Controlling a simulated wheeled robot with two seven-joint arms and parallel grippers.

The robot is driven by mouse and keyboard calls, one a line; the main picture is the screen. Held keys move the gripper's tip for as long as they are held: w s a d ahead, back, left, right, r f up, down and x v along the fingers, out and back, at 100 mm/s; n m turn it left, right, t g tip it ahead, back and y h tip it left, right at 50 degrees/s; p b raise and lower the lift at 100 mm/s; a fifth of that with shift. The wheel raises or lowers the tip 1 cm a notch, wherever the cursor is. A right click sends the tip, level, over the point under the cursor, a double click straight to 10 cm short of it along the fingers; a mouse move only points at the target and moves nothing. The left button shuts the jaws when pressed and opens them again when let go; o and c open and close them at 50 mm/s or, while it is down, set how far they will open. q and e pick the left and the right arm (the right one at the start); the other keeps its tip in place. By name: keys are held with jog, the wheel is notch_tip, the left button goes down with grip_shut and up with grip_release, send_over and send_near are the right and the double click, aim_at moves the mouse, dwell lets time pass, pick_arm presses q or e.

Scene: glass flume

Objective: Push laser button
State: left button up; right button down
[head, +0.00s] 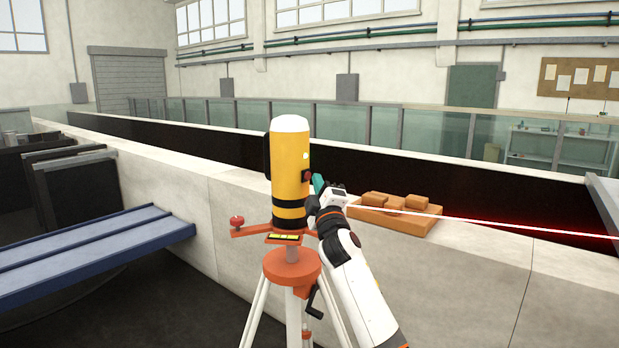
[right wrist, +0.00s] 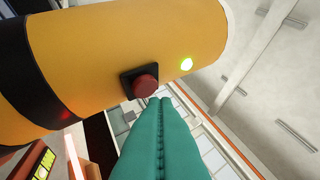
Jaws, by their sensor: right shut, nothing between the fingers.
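The laser device (head: 290,160) is a yellow cylinder with a white top and black bands, upright on a tripod with an orange head (head: 292,266). Its red button (head: 307,176) sits on a black square base on the right side. My right gripper (head: 318,182) has green fingers, is shut and empty, and is close beside the button. In the wrist view its fingertips (right wrist: 160,100) are just below and right of the button; contact cannot be told. My left gripper is not in view.
A red-white beam (head: 480,222) runs rightward from near my right wrist. Orange blocks (head: 395,202) lie on the pale flume wall behind. A blue bench (head: 90,240) is at left. The tripod legs (head: 255,315) stand below the device.

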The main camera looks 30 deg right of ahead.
dwell(0.4)
jog(key=shift+w+a, duration=0.2)
jog(key=shift+w, duration=0.25)
jog(key=shift+b, duration=0.3)
jog(key=shift+s+d+p, duration=0.2)
jog(key=shift+s+p, duration=0.1)
jog(key=shift+s, duration=0.2)
jog(key=shift+s+d+p, duration=0.4)
jog(key=shift+s+p, duration=0.05)
jog(key=shift+s, duration=0.45)
jog(key=shift+s+d+p, duration=0.35)
jog(key=shift+s+p, duration=0.05)
jog(key=shift+s, duration=0.55)
jog(key=shift+s+d+p, duration=0.4)
jog(key=shift+s+p, duration=0.05)
jog(key=shift+s, duration=0.45)
